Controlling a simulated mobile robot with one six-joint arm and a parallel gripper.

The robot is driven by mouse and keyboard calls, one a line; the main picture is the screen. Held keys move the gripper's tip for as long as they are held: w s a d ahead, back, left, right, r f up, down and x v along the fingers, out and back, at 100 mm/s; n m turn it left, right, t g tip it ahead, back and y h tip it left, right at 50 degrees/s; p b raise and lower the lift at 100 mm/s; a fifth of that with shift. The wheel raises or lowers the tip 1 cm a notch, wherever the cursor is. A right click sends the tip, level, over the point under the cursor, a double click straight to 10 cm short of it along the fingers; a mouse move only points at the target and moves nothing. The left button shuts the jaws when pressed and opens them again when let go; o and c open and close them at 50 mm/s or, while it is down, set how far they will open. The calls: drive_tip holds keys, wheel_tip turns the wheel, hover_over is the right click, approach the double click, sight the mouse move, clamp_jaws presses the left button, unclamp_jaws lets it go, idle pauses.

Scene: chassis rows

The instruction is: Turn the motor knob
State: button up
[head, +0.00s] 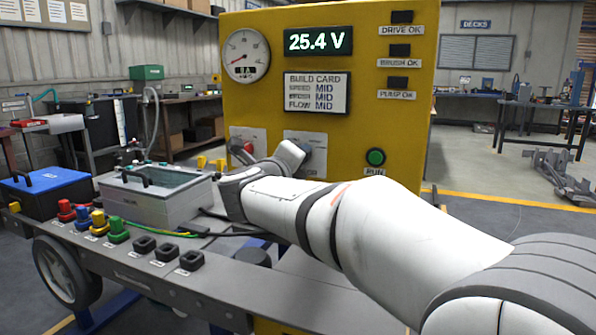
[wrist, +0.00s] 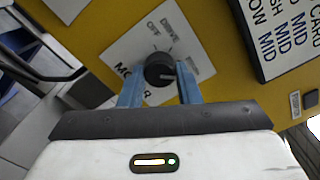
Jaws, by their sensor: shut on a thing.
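The motor knob (wrist: 159,70) is a round black knob on a white plate (wrist: 128,45) marked OFF and DRIVE, on the yellow panel in the wrist view. My gripper (wrist: 160,84) has its two blue fingers on either side of the knob, shut on it. A light index line on the knob points to the right in the wrist view, below the DRIVE lettering. In the head view the white plate (head: 318,140) shows on the lower panel, but my arm hides much of the knob area and my fingers.
The yellow panel (head: 400,130) carries a gauge (head: 246,54), a 25.4 V display (head: 319,41), a build card (head: 317,93), dark indicators and a green RUN button (head: 376,157). A red knob (head: 247,147) is to the left. Below stand a grey box (head: 150,207) and coloured connectors (head: 98,220).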

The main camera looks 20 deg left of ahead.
drive_tip(key=m+b, duration=0.2)
drive_tip(key=m, duration=0.3)
drive_tip(key=shift+f, duration=0.15)
idle(0.4)
drive_tip(key=o, duration=1)
drive_tip(key=s, duration=0.2)
drive_tip(key=s+p, duration=0.1)
drive_tip(key=s, duration=0.2)
drive_tip(key=s+p, duration=0.1)
drive_tip(key=s, duration=0.1)
drive_tip(key=shift+s+a, duration=0.35)
drive_tip(key=shift+s, duration=0.05)
